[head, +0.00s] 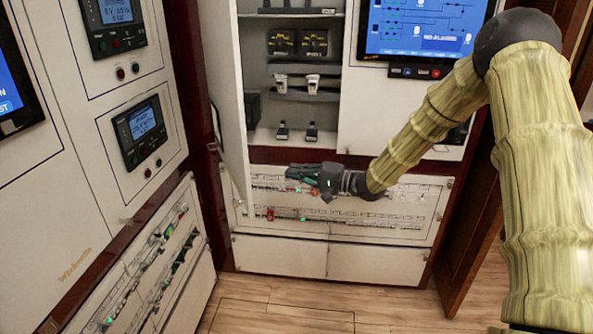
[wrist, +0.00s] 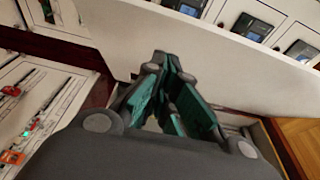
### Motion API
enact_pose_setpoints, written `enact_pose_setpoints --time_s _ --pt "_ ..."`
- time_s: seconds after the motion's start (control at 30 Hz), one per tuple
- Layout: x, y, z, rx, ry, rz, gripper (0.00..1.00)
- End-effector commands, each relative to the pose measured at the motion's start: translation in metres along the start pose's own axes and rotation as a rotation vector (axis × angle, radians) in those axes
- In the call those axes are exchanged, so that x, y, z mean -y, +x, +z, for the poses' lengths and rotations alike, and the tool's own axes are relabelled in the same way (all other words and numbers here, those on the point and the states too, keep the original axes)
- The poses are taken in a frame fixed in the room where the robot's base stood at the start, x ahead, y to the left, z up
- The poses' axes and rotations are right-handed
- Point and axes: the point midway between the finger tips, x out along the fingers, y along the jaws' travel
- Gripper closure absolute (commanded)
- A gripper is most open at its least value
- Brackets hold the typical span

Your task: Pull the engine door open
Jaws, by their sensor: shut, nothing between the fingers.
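A tall white cabinet door (head: 228,90), which I take to be the engine door, stands swung out at the left of an open compartment (head: 300,100) with shelves. No label on it can be read. My gripper (head: 294,177) is to the right of the door's lower part, apart from it, in front of the breaker panel below the compartment. In the wrist view the teal-padded fingers (wrist: 168,62) are together and empty. A white panel (wrist: 225,75) lies behind them there; I cannot tell for sure whether it is the same door.
The breaker panel (head: 400,205) has rows of small switches, some red or green. White drawers (head: 375,262) are below it. A blue screen (head: 425,28) is at the upper right. Another cabinet (head: 65,180) with displays stands close on the left. The wood floor (head: 280,308) in front is clear.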

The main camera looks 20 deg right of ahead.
Motion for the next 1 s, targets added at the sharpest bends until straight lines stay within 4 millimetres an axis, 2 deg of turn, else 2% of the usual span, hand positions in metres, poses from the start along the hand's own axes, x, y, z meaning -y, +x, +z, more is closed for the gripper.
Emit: enact_pose_setpoints --time_s 0.4,0.7,1.0 --pt "0.003 0.071 0.004 0.004 0.0 0.0 1.0" --pt "0.002 0.093 0.027 0.004 -0.001 0.0 1.0" --pt "0.001 0.096 0.03 0.003 -0.002 -0.001 1.0"
